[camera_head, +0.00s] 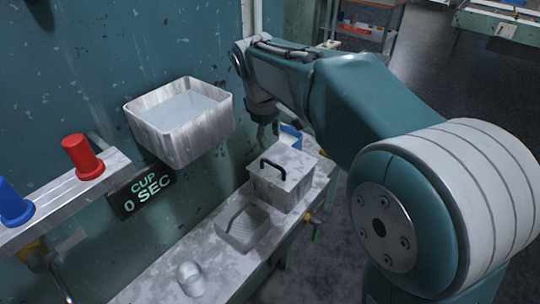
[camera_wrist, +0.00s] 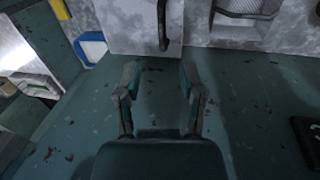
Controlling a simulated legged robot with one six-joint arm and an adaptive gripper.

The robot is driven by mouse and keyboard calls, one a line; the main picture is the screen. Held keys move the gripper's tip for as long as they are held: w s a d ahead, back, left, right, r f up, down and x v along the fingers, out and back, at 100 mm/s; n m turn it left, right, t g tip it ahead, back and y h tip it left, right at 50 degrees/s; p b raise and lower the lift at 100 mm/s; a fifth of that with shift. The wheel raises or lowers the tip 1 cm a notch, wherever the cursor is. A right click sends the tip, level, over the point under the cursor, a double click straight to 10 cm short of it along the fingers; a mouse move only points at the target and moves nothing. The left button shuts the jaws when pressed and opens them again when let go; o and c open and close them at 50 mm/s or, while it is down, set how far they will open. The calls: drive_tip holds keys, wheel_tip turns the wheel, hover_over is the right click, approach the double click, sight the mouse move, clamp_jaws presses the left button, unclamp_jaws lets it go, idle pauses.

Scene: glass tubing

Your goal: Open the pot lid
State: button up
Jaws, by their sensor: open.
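The pot is a grey metal box (camera_head: 273,192) on the bench, with a flat lid (camera_head: 292,165) on top. The lid carries a black handle (camera_head: 272,164); the lid looks seated on the box. In the wrist view the black handle (camera_wrist: 163,25) shows at the top, beyond the fingertips. My gripper (camera_wrist: 160,72) is open and empty, its two fingers apart with the teal wall behind them. In the head view my gripper (camera_head: 265,132) hangs above and behind the pot, small and partly in shadow, apart from the handle.
An open grey tray (camera_head: 243,228) and a clear cup (camera_head: 190,279) share the bench (camera_head: 150,289). A wall basin (camera_head: 182,142) holds water, left of my gripper. A blue container (camera_head: 291,134) stands behind the pot. A display (camera_head: 143,193) reads "CUP 0 SEC". Red (camera_head: 83,157) and blue (camera_head: 14,204) pieces stand on a shelf.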

sight(273, 163)
drive_tip(key=f, duration=0.2)
drive_tip(key=w+f, duration=0.1)
drive_tip(key=f, duration=0.5)
drive_tip(key=shift+w+f, duration=0.2)
drive_tip(key=shift+d+f, duration=0.1)
drive_tip(key=shift+f, duration=0.1)
drive_tip(key=shift+d, duration=0.35)
clamp_jaws()
drive_tip(key=shift+a, duration=0.2)
